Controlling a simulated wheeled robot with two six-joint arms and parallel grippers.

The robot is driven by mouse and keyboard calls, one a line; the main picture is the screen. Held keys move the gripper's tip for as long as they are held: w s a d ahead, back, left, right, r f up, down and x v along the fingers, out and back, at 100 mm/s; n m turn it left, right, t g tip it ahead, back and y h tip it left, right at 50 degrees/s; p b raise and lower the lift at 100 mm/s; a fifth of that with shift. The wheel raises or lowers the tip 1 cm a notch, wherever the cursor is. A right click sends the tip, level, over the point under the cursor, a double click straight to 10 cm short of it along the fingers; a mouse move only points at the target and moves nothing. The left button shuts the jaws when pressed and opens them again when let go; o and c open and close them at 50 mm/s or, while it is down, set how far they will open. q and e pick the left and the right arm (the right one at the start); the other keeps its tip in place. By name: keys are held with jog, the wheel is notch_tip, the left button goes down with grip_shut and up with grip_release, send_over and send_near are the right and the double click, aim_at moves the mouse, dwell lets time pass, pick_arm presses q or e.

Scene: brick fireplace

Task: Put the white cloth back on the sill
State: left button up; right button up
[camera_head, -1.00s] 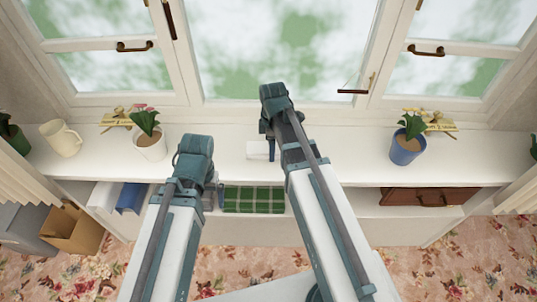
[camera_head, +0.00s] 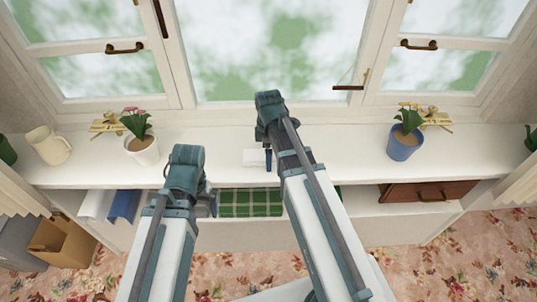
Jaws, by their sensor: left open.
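A small flat white item (camera_head: 253,158), possibly the white cloth, lies on the white sill (camera_head: 335,162) near the middle. I cannot tell its material. My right gripper (camera_head: 268,159) points down at its right side, partly hidden by my own arm. I cannot tell if it touches or holds the item. My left gripper (camera_head: 209,203) is open, low at the sill's front edge, left of the green checked cloth (camera_head: 250,203) on the shelf below. My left arm hides much of it.
A white pot (camera_head: 144,152) with a plant and a cream jug (camera_head: 50,146) stand on the left of the sill. A blue pot (camera_head: 404,144) stands on the right. A brown case (camera_head: 428,191) and white and blue items (camera_head: 124,205) are on the shelf. Windows rise behind.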

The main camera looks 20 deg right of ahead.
jog(key=shift+r, duration=0.15)
notch_tip(320, 180, up, 12)
jog(key=p, duration=1.2)
notch_tip(320, 180, down, 12)
jog(key=b, duration=1.2)
